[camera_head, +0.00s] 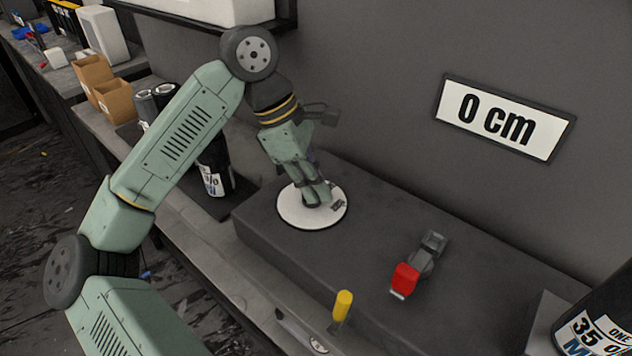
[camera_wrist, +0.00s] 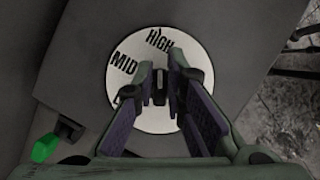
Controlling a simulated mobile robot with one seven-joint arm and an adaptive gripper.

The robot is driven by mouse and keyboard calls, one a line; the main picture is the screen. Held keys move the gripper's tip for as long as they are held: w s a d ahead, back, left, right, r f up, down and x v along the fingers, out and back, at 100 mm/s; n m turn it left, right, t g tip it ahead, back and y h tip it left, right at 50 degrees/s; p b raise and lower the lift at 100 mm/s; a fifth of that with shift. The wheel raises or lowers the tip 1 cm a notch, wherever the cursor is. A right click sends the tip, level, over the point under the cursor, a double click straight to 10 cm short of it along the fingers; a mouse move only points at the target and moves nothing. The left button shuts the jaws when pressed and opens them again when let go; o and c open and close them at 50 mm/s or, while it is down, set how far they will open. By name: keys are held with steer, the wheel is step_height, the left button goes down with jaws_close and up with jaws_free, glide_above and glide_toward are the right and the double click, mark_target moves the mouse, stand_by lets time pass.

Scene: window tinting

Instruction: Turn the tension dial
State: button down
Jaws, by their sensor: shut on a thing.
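The tension dial is a round white disc (camera_head: 293,212) lying face up on the dark grey block, and it fills the middle of the wrist view (camera_wrist: 200,57). Its face reads MID at the upper left and HIGH at the top in the wrist view; the lower part is hidden behind my fingers. A small dark knob (camera_wrist: 160,92) stands at its centre. My gripper (camera_head: 316,197) points down over the disc, and in the wrist view its fingers (camera_wrist: 161,82) are shut on the knob, one on each side.
A sign (camera_head: 503,118) on the wall reads "0 cm". A red-tipped lever (camera_head: 405,279) sits on the block right of the dial. A yellow-handled tool (camera_head: 342,306) is at the front edge. Dark rolls (camera_head: 214,170) stand left, another (camera_head: 598,325) at lower right. The wrist view shows a green piece (camera_wrist: 45,148).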

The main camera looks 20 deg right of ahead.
steer(key=shift+f+b, duration=0.1)
steer(key=shift+b, duration=0.25)
steer(key=shift+w+f+n+t+b, duration=0.15)
steer(key=shift+n+t+b, duration=0.25)
steer(key=shift+n+b, duration=0.6)
steer(key=n+b, duration=0.2)
steer(key=b, duration=0.1)
steer(key=shift+f+t+b, duration=0.1)
steer(key=shift+t+b, duration=0.25)
steer(key=shift+t, duration=0.05)
steer(key=n+t+b, duration=0.1)
steer(key=n+b, duration=0.3)
steer(key=shift+w+n+t, duration=0.15)
steer(key=shift+n+t, duration=0.15)
steer(key=shift+t, duration=0.1)
steer(key=shift+r+n+t+b, duration=0.15)
steer(key=shift+n+t+b, duration=0.1)
steer(key=shift+n+b, duration=0.4)
steer(key=shift+r+n+t+b, duration=0.15)
steer(key=shift+n+t+b, duration=0.15)
steer(key=shift+n, duration=0.55)
steer(key=shift+w, duration=0.1)
steer(key=shift+y, duration=0.3)
steer(key=c, duration=1.6)
jaws_free()
steer(key=shift+c, duration=0.2)
